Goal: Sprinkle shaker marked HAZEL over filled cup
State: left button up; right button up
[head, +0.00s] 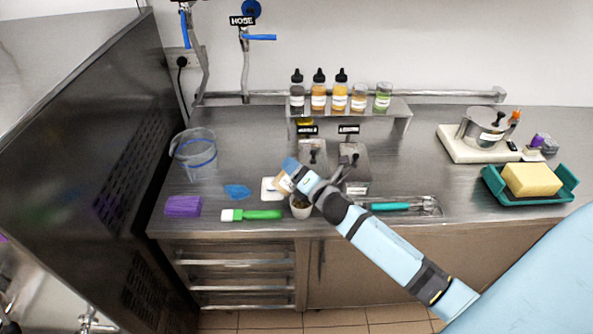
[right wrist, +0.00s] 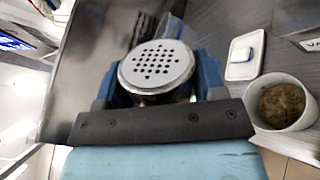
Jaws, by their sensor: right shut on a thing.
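My right gripper (head: 291,170) is shut on a shaker (head: 283,184), which is tilted, with a tan side showing. In the right wrist view the round pale perforated lid of the shaker (right wrist: 157,66) sits between the blue fingers of my gripper (right wrist: 157,85). I cannot read its marking. The white cup (head: 300,209) stands near the counter's front edge, just below and right of the shaker in the head view. In the right wrist view the cup (right wrist: 281,103) holds a brown filling and is to the right of the shaker, apart from it. My left gripper is not in view.
A green-handled tool (head: 255,214), purple sponge (head: 183,206) and clear pitcher (head: 195,152) are left. A bottle shelf (head: 400,108) stands at the back; a teal tray (head: 560,190) is right.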

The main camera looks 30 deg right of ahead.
jog(key=shift+r, duration=0.1)
jog(key=shift+r+n+p, duration=0.55)
jog(key=shift+r+n, duration=0.1)
jog(key=shift+n, duration=0.45)
jog(key=shift+r+n, duration=0.55)
jog(key=shift+n, duration=0.65)
notch_tip(320, 180, up, 2)
jog(key=n, duration=0.6)
jog(key=shift+s+a, duration=0.1)
jog(key=s+a, duration=0.7)
jog(key=s, duration=0.5)
jog(key=shift+s+a, duration=0.2)
jog(key=shift+s, duration=0.2)
